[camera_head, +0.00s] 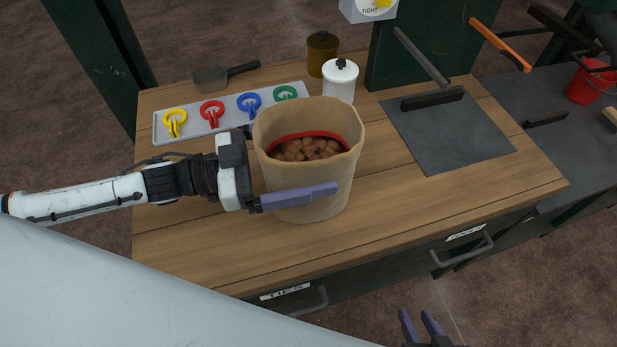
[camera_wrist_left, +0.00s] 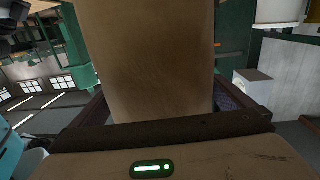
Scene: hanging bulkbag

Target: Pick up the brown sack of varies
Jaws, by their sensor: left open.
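The brown sack (camera_head: 310,190) stands upright and open on the wooden bench, with brown round lumps and a red band inside its mouth. My left gripper (camera_head: 290,168) comes in from the left, open, around the sack. One purple finger lies across the sack's front; the other is mostly hidden behind it. In the left wrist view the sack (camera_wrist_left: 150,60) fills the space between the two fingers (camera_wrist_left: 165,105). Whether they touch it, I cannot tell. My right gripper (camera_head: 421,326) is at the bottom edge, fingers apart and empty, off the front of the bench.
A grey tray (camera_head: 190,128) with yellow, red, blue and green clips lies behind left. A white lidded jar (camera_head: 340,85), a brown jar (camera_head: 322,55) and a scoop (camera_head: 212,78) stand at the back. A dark plate (camera_head: 450,140) lies right. The bench front is clear.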

